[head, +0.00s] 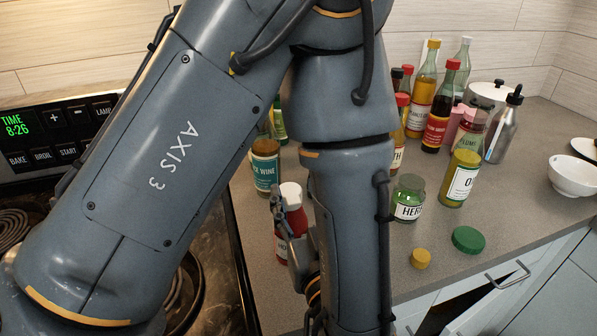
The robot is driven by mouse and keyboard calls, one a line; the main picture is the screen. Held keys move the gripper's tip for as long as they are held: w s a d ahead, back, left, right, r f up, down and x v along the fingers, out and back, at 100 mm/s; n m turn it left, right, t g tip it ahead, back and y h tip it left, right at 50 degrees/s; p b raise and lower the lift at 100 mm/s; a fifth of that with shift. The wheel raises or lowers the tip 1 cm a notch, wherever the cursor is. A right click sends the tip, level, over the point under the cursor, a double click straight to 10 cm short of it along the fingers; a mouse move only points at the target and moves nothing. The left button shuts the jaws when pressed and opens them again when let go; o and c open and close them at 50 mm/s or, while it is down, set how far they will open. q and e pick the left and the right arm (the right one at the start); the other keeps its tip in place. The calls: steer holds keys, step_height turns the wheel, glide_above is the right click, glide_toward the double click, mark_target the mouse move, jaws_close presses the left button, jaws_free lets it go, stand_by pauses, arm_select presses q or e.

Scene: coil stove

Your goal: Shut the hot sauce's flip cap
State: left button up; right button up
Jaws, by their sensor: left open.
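The hot sauce (296,219) is a red bottle with a white top, standing on the grey counter just right of the stove. Its label is partly covered, with only the first letters showing. I cannot tell from here how its flip cap stands. My left gripper (280,212) is open, in front of the bottle at the height of its upper body. The gripper overlaps the bottle in the picture, and I cannot tell whether they touch. My left arm hides much of the middle of the scene. My right gripper is not in view.
A green herb jar (408,198), an oil bottle (462,178), a yellow cap (420,258) and a green lid (468,240) are to the right. Several bottles crowd the back.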

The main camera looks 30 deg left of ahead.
arm_select(q)
step_height(320, 180, up, 8)
steer(key=shift+f, duration=0.15)
steer(key=shift+s+f, duration=0.1)
stand_by(0.5)
